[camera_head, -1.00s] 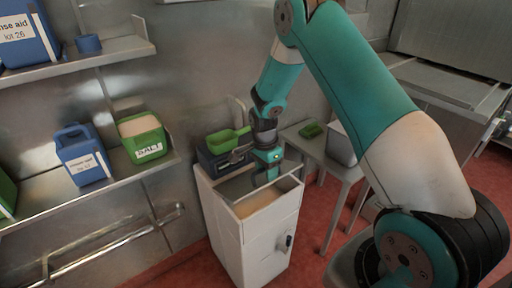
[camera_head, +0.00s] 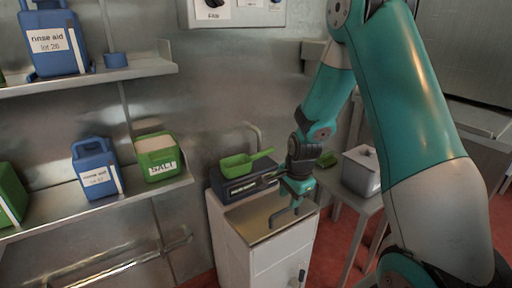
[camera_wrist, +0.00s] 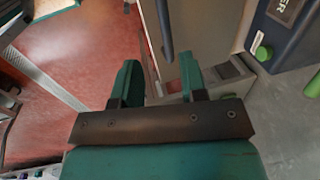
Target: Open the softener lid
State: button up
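The softener is a white cabinet (camera_head: 285,262) below my arm. Its metal lid (camera_head: 245,217) lies about flat on top and looks down. A bent grey bar handle (camera_head: 270,220) stands on the lid. My gripper (camera_head: 294,199) is just above the lid's right part, by the handle. In the wrist view my gripper (camera_wrist: 160,77) has its two teal fingers apart with nothing clamped between them. A dark rod (camera_wrist: 164,30), likely the handle, shows just beyond the fingertips. Whether a finger touches it I cannot tell.
A dark box (camera_head: 240,185) with a green scoop (camera_head: 245,163) stands behind the lid. A side table with a white canister (camera_head: 360,170) is at the right. Shelves at the left hold a green salt box (camera_head: 157,158) and blue jugs (camera_head: 96,167).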

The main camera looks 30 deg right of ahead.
notch_tip(320, 180, up, 11)
jog(key=s+p, duration=0.2)
jog(key=s+a+r+n+y+p, duration=0.1)
jog(key=s+a+r+n+p, duration=0.1)
jog(key=a+r+n, duration=0.4)
jog(key=s+a+r+n+y+p, duration=0.1)
jog(key=s+a+r+n+p, duration=0.2)
jog(key=a+r+n, duration=0.3)
jog(key=shift+s+a+r+y, duration=0.15)
jog(key=shift+s+a+y, duration=0.2)
jog(key=shift+a, duration=1.7)
jog(key=shift+c, duration=0.5)
